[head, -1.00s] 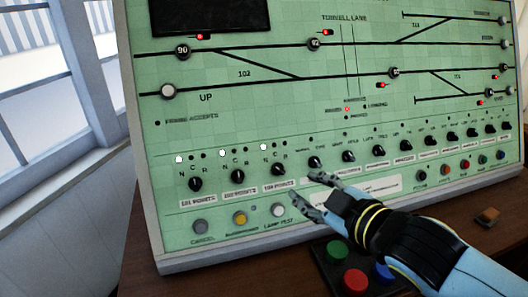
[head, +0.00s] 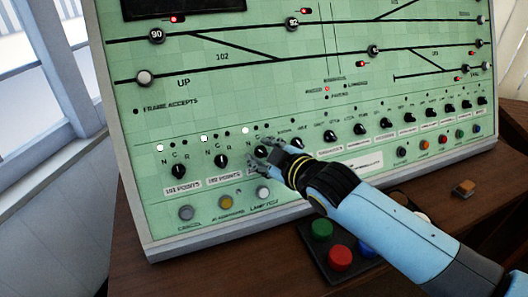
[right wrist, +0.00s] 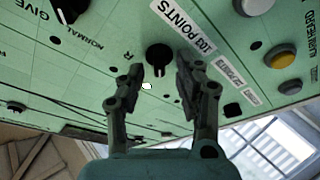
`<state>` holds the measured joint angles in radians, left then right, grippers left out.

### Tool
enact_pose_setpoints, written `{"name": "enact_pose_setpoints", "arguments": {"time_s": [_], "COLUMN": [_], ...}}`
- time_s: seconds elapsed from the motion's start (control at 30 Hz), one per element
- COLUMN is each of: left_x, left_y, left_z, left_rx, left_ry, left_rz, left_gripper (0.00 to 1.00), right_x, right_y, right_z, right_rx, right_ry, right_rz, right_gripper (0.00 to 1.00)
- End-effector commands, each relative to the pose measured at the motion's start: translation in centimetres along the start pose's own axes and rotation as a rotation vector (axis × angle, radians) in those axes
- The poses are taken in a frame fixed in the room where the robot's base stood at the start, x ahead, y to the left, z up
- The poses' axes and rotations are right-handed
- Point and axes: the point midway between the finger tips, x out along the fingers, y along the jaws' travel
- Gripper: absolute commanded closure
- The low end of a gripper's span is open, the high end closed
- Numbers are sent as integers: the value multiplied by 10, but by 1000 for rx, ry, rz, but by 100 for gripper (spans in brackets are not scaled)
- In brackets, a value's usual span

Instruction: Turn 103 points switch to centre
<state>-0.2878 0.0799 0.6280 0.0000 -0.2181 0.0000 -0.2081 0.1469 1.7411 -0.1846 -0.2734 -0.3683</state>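The 103 points switch is a black rotary knob at the right end of a row of three like it. In the head view my right gripper (head: 262,153) partly covers it and its label. My left gripper is out of view.
The 101 points knob (head: 179,170) and 102 points knob (head: 221,161) stand to the left. Below are the cancel (head: 186,212), yellow (head: 225,202) and lamp test (head: 263,192) buttons. A box with green (head: 322,229) and red buttons lies under my right arm.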

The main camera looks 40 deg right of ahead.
Motion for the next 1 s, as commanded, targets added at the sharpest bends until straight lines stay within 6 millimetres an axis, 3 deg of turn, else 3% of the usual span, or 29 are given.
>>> {"name": "enact_pose_setpoints", "arguments": {"time_s": [0.1, 0.37, 0.77, 1.0], "left_x": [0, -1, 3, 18], "left_y": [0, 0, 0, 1], "left_z": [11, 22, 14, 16], "left_rx": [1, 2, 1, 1], "left_ry": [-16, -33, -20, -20], "left_rz": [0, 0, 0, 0], "left_gripper": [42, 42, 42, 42], "right_x": [0, 0, 0, 0], "right_y": [0, 0, -1, -2], "right_z": [0, 0, 1, 3], "right_rx": [0, 0, 25, 141], "right_ry": [0, 0, -1, -1], "right_rz": [0, 0, 6, 37], "right_gripper": [67, 100, 100, 100]}}
